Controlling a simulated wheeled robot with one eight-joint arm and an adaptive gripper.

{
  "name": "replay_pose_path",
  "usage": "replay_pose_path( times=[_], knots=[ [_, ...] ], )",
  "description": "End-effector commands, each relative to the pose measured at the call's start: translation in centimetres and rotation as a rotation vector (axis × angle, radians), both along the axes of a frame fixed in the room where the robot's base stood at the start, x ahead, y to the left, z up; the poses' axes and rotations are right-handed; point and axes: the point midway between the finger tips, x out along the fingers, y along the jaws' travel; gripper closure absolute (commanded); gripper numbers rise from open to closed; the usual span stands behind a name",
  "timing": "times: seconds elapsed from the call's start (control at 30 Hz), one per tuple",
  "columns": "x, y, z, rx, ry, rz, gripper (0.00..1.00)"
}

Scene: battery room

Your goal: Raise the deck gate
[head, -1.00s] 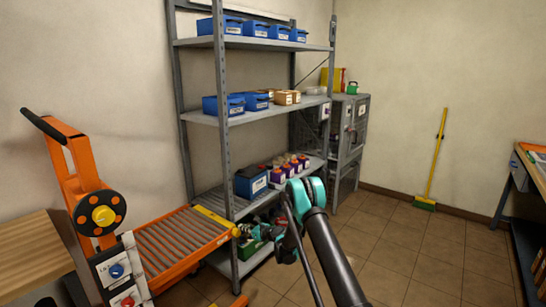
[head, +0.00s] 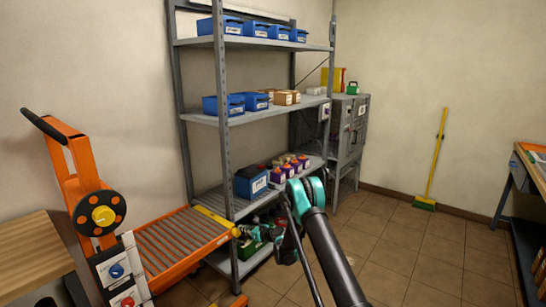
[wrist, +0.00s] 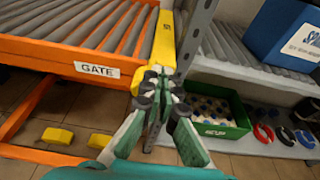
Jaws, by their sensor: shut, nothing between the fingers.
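The deck gate is a yellow bar (head: 214,218) along the right end of the orange roller deck (head: 180,247), lying about level with the rollers. In the wrist view the yellow bar (wrist: 164,38) runs away from me, beside a "GATE" label (wrist: 97,69) on the orange frame. My gripper (wrist: 158,84) is shut and empty, with its fingertips at the near end of the bar. They cover that end, and I cannot tell whether they touch it. In the head view my gripper (head: 243,236) is small and partly hidden at the deck's front right corner.
A grey shelf post (wrist: 194,40) stands close to the right of the gate. A lift cart wheel (head: 98,214) and a control panel with knobs (head: 118,272) are at left. Floor is open at right.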

Motion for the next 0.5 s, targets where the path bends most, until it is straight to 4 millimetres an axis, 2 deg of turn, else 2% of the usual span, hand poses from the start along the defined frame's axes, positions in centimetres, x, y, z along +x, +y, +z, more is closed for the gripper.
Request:
replay_pose_path(
  times=[0.5],
  knots=[
    [-1.17,0.93,0.13,0.000,0.001,0.003,1.00]
  ],
)
